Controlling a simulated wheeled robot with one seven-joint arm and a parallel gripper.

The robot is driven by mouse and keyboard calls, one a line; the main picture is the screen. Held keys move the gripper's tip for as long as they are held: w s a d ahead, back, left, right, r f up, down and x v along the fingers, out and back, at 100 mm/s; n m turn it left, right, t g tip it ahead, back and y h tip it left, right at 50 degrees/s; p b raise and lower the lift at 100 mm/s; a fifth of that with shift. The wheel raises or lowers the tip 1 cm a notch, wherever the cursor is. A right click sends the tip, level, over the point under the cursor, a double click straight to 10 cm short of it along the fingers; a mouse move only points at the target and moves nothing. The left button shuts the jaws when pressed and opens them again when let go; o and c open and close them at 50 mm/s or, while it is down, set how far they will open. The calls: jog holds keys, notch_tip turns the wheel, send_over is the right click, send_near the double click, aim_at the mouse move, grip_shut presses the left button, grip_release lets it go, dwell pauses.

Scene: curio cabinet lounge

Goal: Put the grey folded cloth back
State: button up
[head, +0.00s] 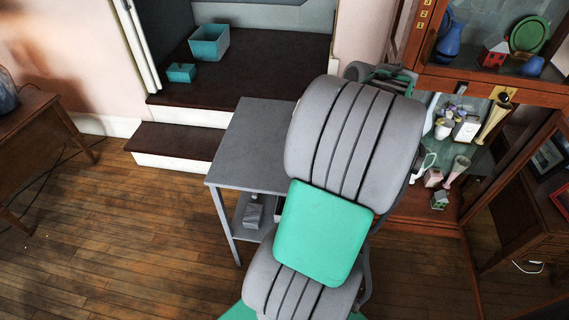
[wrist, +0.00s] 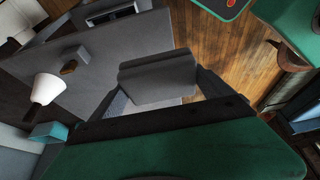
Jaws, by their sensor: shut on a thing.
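The grey folded cloth (wrist: 156,80) shows as a thick, folded grey block in the wrist view. My gripper (wrist: 160,86) is shut on it, with one dark finger at each side. A grey surface lies beyond the cloth on the left of that view; I cannot tell whether they touch. In the head view my arm hides the cloth and most of the gripper.
A grey side table (head: 250,135) with a lower shelf stands left of my arm; its visible top is bare. A grey item (head: 253,215) sits on its shelf. Teal boxes (head: 209,43) stand on the dark step. A glass-fronted cabinet (head: 480,85) holds ornaments at right.

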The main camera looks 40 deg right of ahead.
jog(key=w+f, duration=0.4)
jog(key=w, duration=0.1)
jog(key=w+a+f, duration=0.1)
jog(key=w+f, duration=0.1)
jog(key=w, duration=0.1)
jog(key=shift+f, duration=0.35)
jog(key=f, duration=0.3)
jog(key=shift+w+f+b, duration=0.35)
jog(key=shift+f, duration=0.3)
jog(key=o, duration=1.6)
